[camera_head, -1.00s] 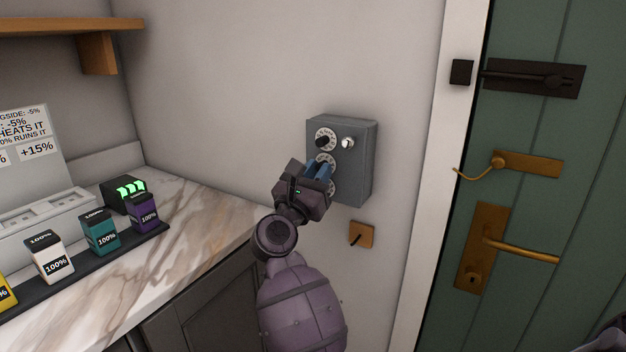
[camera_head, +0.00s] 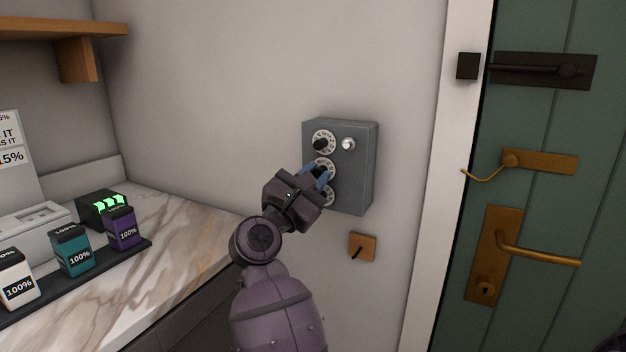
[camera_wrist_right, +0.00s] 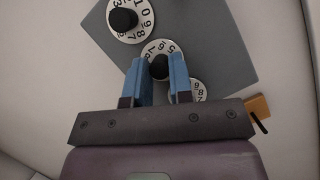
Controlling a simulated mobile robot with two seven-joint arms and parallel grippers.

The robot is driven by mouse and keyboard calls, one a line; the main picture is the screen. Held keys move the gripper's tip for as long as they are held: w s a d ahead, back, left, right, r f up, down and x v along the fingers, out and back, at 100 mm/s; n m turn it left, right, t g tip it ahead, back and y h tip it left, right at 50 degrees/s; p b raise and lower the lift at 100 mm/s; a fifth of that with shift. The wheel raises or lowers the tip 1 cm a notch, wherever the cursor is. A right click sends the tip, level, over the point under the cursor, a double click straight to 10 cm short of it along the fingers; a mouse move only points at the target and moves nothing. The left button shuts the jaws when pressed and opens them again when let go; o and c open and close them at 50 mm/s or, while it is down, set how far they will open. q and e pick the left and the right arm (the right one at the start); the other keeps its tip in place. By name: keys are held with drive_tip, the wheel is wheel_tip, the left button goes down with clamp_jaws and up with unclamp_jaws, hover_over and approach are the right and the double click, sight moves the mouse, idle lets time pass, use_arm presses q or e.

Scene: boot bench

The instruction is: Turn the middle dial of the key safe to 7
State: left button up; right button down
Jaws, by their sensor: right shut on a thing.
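The key safe (camera_head: 359,180) is a grey box on the wall with a column of three white numbered dials with dark knobs and a silver knob at its upper right. My right gripper (camera_head: 321,177) is at the middle dial (camera_head: 327,163), its blue fingers shut on the knob. The top dial (camera_head: 324,142) is clear; the bottom dial (camera_head: 329,197) is partly hidden. My left gripper is not in view.
A wooden plate with a dark lever (camera_head: 361,247) is on the wall below the safe. The green door (camera_head: 540,130) with brass handles is at the right. A marble counter (camera_head: 190,235) with several labelled boxes is at the left.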

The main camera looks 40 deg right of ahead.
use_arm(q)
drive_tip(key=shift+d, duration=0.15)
use_arm(e)
drive_tip(key=c, duration=1)
unclamp_jaws()
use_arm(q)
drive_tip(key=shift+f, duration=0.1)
use_arm(e)
drive_tip(key=shift+f, duration=0.1)
